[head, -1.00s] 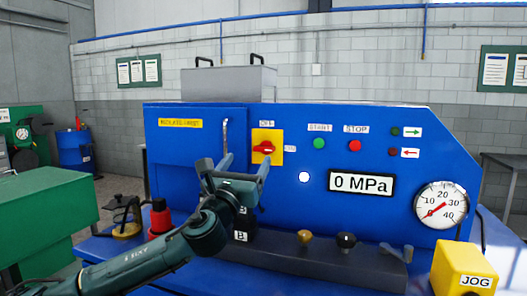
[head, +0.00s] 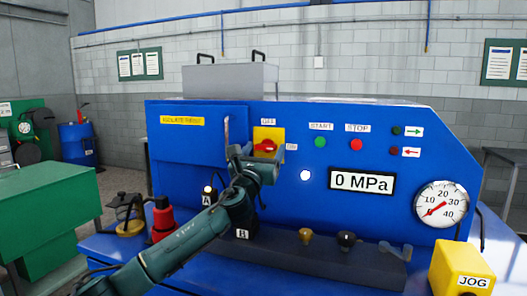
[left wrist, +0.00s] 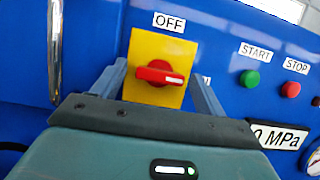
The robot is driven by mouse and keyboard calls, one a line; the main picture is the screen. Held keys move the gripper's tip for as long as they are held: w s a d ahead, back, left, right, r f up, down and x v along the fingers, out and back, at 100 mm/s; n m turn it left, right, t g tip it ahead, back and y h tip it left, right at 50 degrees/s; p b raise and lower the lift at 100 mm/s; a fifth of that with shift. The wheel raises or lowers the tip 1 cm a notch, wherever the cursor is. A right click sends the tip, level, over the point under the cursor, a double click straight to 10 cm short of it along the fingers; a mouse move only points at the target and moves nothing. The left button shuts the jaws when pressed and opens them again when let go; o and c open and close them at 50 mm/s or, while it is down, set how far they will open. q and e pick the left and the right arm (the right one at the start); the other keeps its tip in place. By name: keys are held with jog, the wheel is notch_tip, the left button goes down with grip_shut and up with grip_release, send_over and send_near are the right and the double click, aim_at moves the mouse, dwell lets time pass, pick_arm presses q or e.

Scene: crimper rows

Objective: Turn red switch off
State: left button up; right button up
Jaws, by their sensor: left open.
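The red rotary switch (head: 265,146) sits on a yellow plate (head: 262,133) on the blue panel, with an OFF label above and an ON label at its right. In the left wrist view the red knob (left wrist: 158,73) lies about horizontal, its white mark toward the right, and the OFF label (left wrist: 169,22) is clear. My left gripper (head: 257,156) is open in front of the switch. In the left wrist view its two fingers (left wrist: 159,88) stand on either side of the knob, with nothing held. The lower plate is partly hidden. My right gripper is not in view.
A metal handle (head: 227,132) stands on the panel just left of the switch. START (head: 320,142) and STOP (head: 357,144) buttons are to the right, above a 0 MPa display (head: 362,182).

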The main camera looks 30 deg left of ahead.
pick_arm(q)
jog(key=shift+c, duration=0.4)
jog(key=c, duration=0.8)
jog(key=shift+c, duration=0.4)
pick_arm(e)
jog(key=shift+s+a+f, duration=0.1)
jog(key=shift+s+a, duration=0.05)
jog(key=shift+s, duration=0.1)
